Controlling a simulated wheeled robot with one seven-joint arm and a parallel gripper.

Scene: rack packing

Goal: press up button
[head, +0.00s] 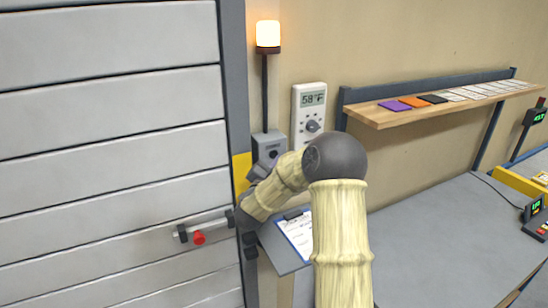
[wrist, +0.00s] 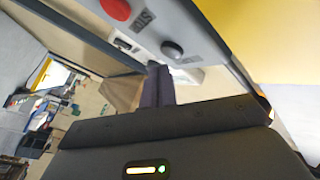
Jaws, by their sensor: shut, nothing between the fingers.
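The grey control box (head: 268,146) is on the wall beside the shutter door, its lower part hidden by my arm. In the wrist view its grey face (wrist: 185,25) shows a red button (wrist: 115,9) marked STOP and a dark round button (wrist: 172,49) whose label I cannot read surely. I cannot tell which button is the up button. My gripper (wrist: 157,70) is shut and empty, its dark fingers together just beside the dark button in the picture. Whether they touch the box is unclear. In the head view the gripper (head: 262,172) is at the box's lower front.
A lit lamp (head: 268,34) stands above the box, and a thermostat (head: 309,112) is right of it. The shutter door (head: 110,120) with a red-knobbed handle (head: 199,238) is left. A wooden shelf (head: 390,117) and grey counter (head: 450,230) are right.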

